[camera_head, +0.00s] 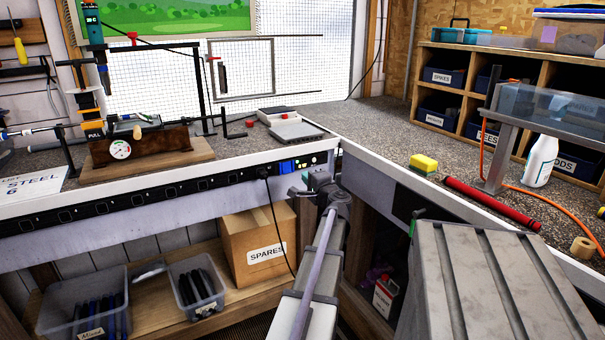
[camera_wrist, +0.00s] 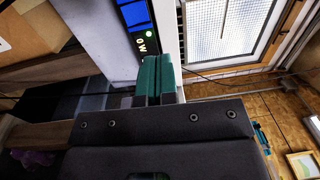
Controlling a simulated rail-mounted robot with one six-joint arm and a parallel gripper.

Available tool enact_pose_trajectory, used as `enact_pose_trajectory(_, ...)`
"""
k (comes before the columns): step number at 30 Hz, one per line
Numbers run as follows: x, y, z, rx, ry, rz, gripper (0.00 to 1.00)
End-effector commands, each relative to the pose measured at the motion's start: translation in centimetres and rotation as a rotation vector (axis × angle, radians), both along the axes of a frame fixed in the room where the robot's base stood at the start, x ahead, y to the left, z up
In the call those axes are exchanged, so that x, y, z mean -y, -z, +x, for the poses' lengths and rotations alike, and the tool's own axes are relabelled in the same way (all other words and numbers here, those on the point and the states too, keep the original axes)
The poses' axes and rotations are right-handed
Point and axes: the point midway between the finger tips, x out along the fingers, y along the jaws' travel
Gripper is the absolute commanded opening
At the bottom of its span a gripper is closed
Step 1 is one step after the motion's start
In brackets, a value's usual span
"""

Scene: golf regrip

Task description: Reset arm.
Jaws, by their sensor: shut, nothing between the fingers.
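My gripper (camera_head: 312,178) is in front of the bench corner, close to the blue-lit power panel (camera_head: 300,164) on the bench's front edge. In the wrist view the two teal fingers (camera_wrist: 159,77) are together with nothing between them, so the gripper is shut and empty. The panel shows there too, with blue blocks and a green light (camera_wrist: 148,34), just past the fingertips. In the head view my arm reaches forward from the bottom middle, and the fingertips are small and hard to make out.
The left bench holds a clamp fixture with a dial gauge (camera_head: 120,150) and a grey scale-like device (camera_head: 297,132). The right bench holds a yellow sponge (camera_head: 423,164), a red tube (camera_head: 490,203) and a white bottle (camera_head: 541,160). A spares box (camera_head: 258,245) stands below. A black cable hangs beside my arm.

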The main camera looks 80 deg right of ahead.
Motion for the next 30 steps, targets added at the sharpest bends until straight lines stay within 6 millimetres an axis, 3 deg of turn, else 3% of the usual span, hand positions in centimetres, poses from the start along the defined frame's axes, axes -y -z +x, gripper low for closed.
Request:
enact_pose_trajectory(13, -0.1, 0.0, -0.1, 0.001, -0.003, 0.001, 0.0)
enact_pose_trajectory(17, -2.0, 1.5, 1.2, -0.114, -0.109, 0.004, 0.0)
enact_pose_trajectory(19, -5.5, 4.1, 2.4, -0.294, -0.223, 0.026, 0.0)
enact_pose_trajectory(23, -14.0, 8.9, 10.5, -0.601, -0.517, 0.064, 0.0)
enact_pose_trajectory(27, -25.0, 13.2, 18.3, -0.921, -0.837, 0.07, 0.0)
enact_pose_trajectory(29, -30.2, 14.7, 20.9, -1.064, -0.97, 0.056, 0.0)
enact_pose_trajectory(30, -33.9, 15.5, 22.3, -1.163, -1.057, 0.039, 0.0)
